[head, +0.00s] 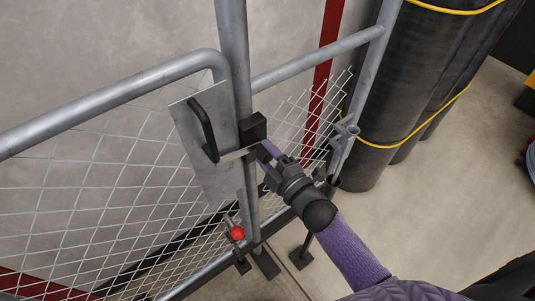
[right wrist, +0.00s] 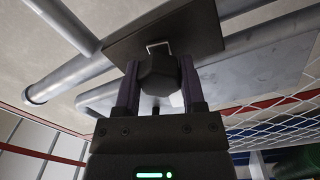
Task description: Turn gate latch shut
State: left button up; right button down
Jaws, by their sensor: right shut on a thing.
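The gate (head: 110,185) is a grey tube frame with chain-link mesh, standing against a grey post. A pale metal plate (head: 190,150) with a black pull handle (head: 204,128) is fixed at its post-side edge. A light latch bar (head: 234,156) lies roughly level across the plate's edge toward the post, below a black block (head: 253,128). My right gripper (head: 266,152) is at the bar's post-side end. In the right wrist view, my right gripper (right wrist: 158,85) is shut on a dark faceted knob (right wrist: 158,72), its purple fingers on either side. My left gripper is out of view.
A red ball knob (head: 237,232) on a small clamp sits low on the gate. Black rolls (head: 400,90) with yellow straps stand at the right. A second mesh panel (head: 310,112) is behind my right arm. Bare floor (head: 450,170) lies at the right.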

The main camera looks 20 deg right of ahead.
jog(key=shift+f+n, duration=0.1)
jog(key=shift+n, duration=0.8)
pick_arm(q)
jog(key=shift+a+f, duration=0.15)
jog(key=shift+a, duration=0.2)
pick_arm(e)
jog(key=shift+n, duration=0.3)
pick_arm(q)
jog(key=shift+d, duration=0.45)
pick_arm(e)
jog(key=shift+c, duration=0.9)
grip_release()
jog(key=shift+s, duration=0.15)
jog(key=v, duration=0.9)
jog(key=shift+s+d, duration=0.25)
jog(key=shift+s, duration=0.05)
